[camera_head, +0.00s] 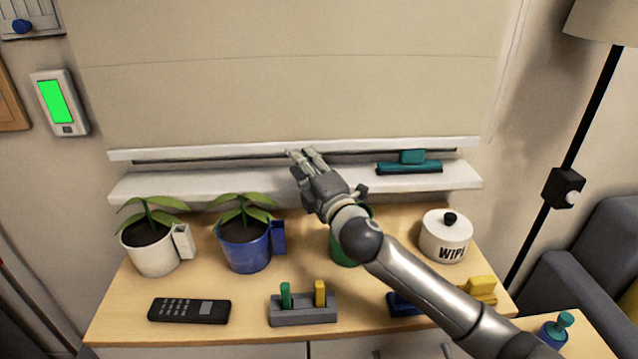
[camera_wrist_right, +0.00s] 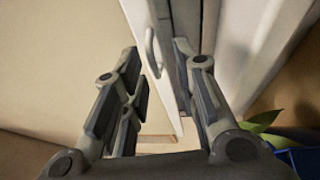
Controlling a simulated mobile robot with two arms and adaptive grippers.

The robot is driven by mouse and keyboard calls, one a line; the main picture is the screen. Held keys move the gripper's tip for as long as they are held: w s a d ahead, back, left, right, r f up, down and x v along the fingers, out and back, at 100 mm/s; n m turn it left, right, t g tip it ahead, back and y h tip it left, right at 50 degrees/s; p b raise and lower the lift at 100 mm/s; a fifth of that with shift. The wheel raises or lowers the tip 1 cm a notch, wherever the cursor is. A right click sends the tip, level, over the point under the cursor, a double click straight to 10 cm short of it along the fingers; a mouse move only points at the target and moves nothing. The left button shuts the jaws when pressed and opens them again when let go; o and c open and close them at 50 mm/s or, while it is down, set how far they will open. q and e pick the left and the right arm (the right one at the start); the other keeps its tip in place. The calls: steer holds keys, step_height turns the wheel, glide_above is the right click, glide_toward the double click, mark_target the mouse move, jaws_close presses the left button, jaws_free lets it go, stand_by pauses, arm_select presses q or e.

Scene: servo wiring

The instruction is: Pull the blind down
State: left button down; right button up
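The beige blind (camera_head: 290,70) hangs over the window, its white bottom bar (camera_head: 420,146) a little above the white sill (camera_head: 150,186). My right gripper (camera_head: 307,153) reaches up to the middle of the bar in the head view. In the right wrist view my right gripper (camera_wrist_right: 160,75) is open, its fingers spread apart. A small curved white handle (camera_wrist_right: 151,52) on the bar shows in the gap between them; I see no finger closed on it. In the head view the fingers hide that part of the bar. My left gripper is not in view.
A teal squeegee (camera_head: 408,166) lies on the sill at the right. Below, the wooden top holds a white plant pot (camera_head: 148,255), a blue plant pot (camera_head: 243,252), a lidded white jar (camera_head: 446,240) and a black remote (camera_head: 188,310). A floor lamp (camera_head: 590,100) stands at right.

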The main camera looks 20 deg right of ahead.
steer(key=s+d+f, duration=0.1)
steer(key=s, duration=0.9)
steer(key=shift+d+f, duration=0.15)
steer(key=shift+f, duration=0.05)
steer(key=shift+s, duration=0.15)
